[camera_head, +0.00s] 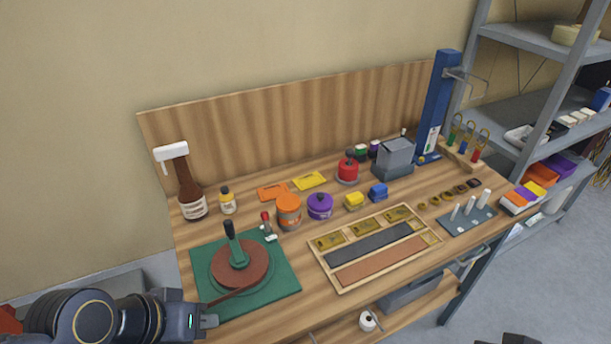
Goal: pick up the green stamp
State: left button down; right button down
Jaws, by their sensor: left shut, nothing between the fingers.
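A green tool with a dark upright handle (237,255), which looks like the green stamp, stands on a round brown disc (256,275). The disc lies on a green mat (279,291) at the table's front left. My left gripper (213,321) is at the mat's front left edge, below and left of the stamp in the picture. It is shut and empty, apart from the stamp.
An orange pot (288,212), a purple pot (320,206) and a brown bottle (190,194) stand behind the mat. A wooden tray (345,283) lies to its right. A small wooden rack (460,160) holds several coloured pieces near a blue post (437,105).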

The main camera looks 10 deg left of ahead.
aim_at(360, 155)
jog(key=l+u, duration=0.1)
jog(key=u, duration=0.35)
jog(key=i+l+u, duration=0.1)
jog(key=u, duration=0.35)
jog(key=l+u, duration=0.35)
jog(key=l, duration=0.5)
jog(key=l+u, duration=0.4)
jog(key=l, duration=0.95)
jog(key=k+l, duration=0.15)
jog(key=l, duration=0.35)
